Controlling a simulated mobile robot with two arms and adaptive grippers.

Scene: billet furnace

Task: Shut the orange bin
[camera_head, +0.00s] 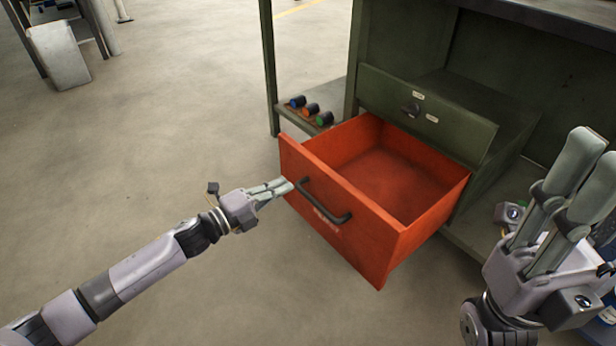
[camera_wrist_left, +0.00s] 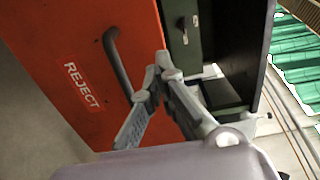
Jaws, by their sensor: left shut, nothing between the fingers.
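The orange bin (camera_head: 402,240) is a drawer pulled well out of a dark green cabinet, its inside empty. A black bar handle (camera_head: 325,203) is on its front. In the left wrist view the bin's front (camera_wrist_left: 75,45) fills the left, with a white REJECT label (camera_wrist_left: 82,86) and the handle (camera_wrist_left: 117,65). My left gripper (camera_head: 287,187) is shut and empty at the bin's front, near the handle's left end; I cannot tell whether it touches. My right gripper (camera_head: 598,150) is raised at the right edge, away from the bin; its finger gap is unclear.
A closed green drawer (camera_head: 430,112) with a dark knob sits above and behind the bin. A side shelf (camera_head: 335,118) holds blue, orange and green knobs. Open concrete floor lies left of and in front of the bin. A grey-white object (camera_head: 58,57) stands far left.

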